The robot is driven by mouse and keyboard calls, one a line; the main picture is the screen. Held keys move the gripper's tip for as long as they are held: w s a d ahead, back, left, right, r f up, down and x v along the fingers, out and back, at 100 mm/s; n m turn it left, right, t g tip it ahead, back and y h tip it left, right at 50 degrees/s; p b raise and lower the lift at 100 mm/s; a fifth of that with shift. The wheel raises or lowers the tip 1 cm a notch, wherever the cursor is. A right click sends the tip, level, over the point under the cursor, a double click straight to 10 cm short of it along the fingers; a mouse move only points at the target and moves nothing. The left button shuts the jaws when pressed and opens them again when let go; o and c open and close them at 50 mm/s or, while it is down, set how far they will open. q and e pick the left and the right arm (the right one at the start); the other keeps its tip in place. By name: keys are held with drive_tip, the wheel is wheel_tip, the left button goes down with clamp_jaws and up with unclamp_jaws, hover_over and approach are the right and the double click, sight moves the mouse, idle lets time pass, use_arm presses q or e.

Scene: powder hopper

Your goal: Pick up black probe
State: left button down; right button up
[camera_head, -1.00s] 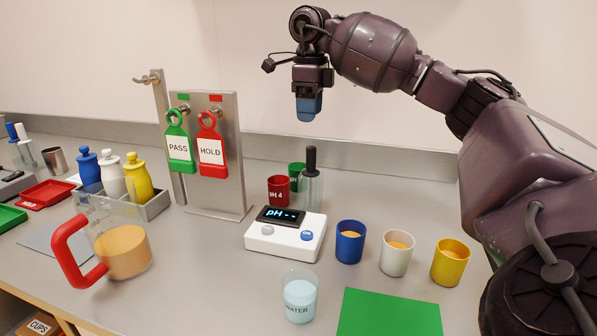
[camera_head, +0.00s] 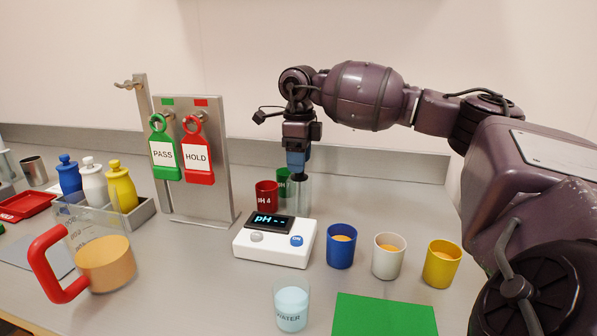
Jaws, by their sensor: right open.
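The black probe (camera_head: 299,179) stands upright in a clear holder (camera_head: 302,198) behind the white pH meter (camera_head: 273,243). Only the top of its dark handle shows clearly. My right gripper (camera_head: 297,171) points straight down over the probe, its blue fingertips at the top of the handle. It is open; whether the fingers are around the handle or just above it I cannot tell. My left gripper is not in view.
A red pH 4 cup (camera_head: 266,195) and a green cup (camera_head: 283,181) stand close left of the probe. Blue (camera_head: 341,246), white (camera_head: 388,256) and yellow (camera_head: 441,264) cups stand right of the meter. A water beaker (camera_head: 291,305) is in front; a tag stand (camera_head: 196,204) is left.

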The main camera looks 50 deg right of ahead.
drive_tip(key=shift+f, duration=0.25)
drive_tip(key=shift+c, duration=0.3)
drive_tip(key=c, duration=0.8)
